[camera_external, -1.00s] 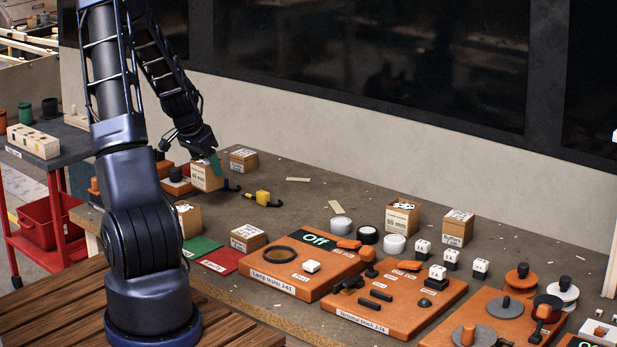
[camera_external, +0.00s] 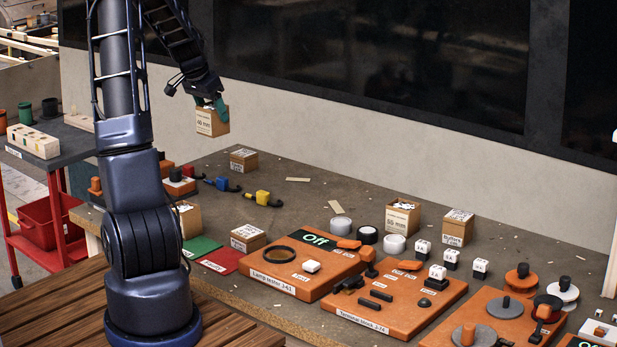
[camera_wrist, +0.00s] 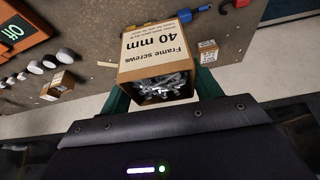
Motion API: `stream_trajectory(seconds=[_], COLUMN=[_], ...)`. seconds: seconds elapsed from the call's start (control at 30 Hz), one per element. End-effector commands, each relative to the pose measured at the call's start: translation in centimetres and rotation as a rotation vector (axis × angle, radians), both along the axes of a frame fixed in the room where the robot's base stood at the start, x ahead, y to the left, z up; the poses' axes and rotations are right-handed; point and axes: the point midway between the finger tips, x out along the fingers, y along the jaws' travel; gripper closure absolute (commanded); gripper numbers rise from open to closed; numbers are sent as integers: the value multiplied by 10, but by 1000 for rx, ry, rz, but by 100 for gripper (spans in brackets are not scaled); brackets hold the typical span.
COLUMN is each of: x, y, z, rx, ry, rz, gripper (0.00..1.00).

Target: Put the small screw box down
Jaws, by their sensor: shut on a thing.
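The small screw box (camera_external: 212,122) is a brown open-topped carton with a white label. In the wrist view the box (camera_wrist: 155,55) reads "Frame screws 40 mm" and silver screws show inside. My gripper (camera_external: 211,103) has green fingers and is shut on this box, holding it in the air above the back left of the workbench. In the wrist view the fingers of my gripper (camera_wrist: 161,93) sit on either side of the box. The box appears roughly upright.
The workbench (camera_external: 300,195) has a bare strip at the back. Below the held box lie a blue clamp-like part (camera_external: 222,184) and a yellow one (camera_external: 262,198). A small box (camera_external: 243,160) stands nearby. The 60 mm box (camera_external: 402,217) and orange lamp tester (camera_external: 290,275) stand farther right.

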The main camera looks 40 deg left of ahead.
Motion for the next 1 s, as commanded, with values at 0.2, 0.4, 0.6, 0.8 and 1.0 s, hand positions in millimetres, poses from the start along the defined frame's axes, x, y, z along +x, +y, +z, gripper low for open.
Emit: stream_trajectory(seconds=[0.2, 0.4, 0.6, 0.8, 1.0], x=[42, 80, 117, 146, 161], y=[7, 11, 12, 10, 8], z=[2, 1, 0, -1, -2], rx=[-7, -9, -3, 6, 12], ry=[-4, -2, 2, 7, 10], rz=[18, 36, 52, 63, 70], gripper=[66, 66, 66, 66, 66])
